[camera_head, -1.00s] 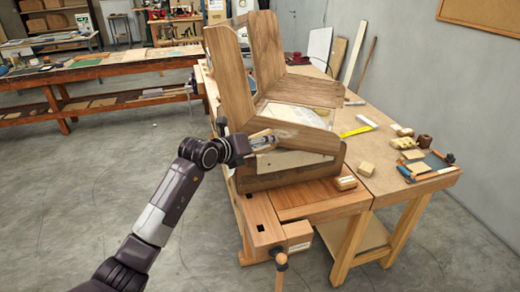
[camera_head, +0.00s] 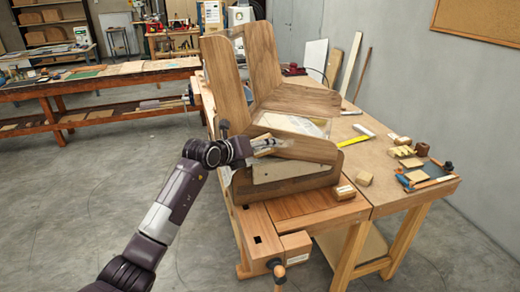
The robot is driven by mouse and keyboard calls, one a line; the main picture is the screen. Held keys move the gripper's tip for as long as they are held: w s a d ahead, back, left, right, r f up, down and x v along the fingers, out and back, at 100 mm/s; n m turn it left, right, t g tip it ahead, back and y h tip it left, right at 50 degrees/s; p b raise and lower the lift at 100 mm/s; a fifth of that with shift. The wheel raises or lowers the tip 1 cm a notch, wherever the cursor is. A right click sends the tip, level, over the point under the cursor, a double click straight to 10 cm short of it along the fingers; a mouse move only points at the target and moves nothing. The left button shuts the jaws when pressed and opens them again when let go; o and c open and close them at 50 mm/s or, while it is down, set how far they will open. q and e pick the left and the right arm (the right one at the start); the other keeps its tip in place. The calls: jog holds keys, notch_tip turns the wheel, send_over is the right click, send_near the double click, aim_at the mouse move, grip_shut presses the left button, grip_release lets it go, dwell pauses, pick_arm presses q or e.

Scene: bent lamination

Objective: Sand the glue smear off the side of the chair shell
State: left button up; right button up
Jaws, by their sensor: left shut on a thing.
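The chair shell (camera_head: 232,85) is bent brown wood with an upright back and a seat part. It rests on a curved wooden form (camera_head: 285,185) on the workbench. My left gripper (camera_head: 265,144) is at the shell's near lower side, shut on a small tan block (camera_head: 263,138), mostly hidden by the fingers. The block appears to be against or very close to the side; contact cannot be told. I cannot clearly make out the glue smear behind the gripper. My right gripper is not in view.
The workbench (camera_head: 395,190) has a vise (camera_head: 290,247) at its front corner. Two small wooden blocks (camera_head: 345,192) (camera_head: 365,178) lie right of the form. The floor at left is clear.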

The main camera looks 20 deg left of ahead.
pick_arm(q)
jog(key=shift+w+b, duration=0.3)
jog(key=shift+w, duration=0.3)
jog(key=shift+w, duration=0.3)
jog(key=shift+d, duration=0.15)
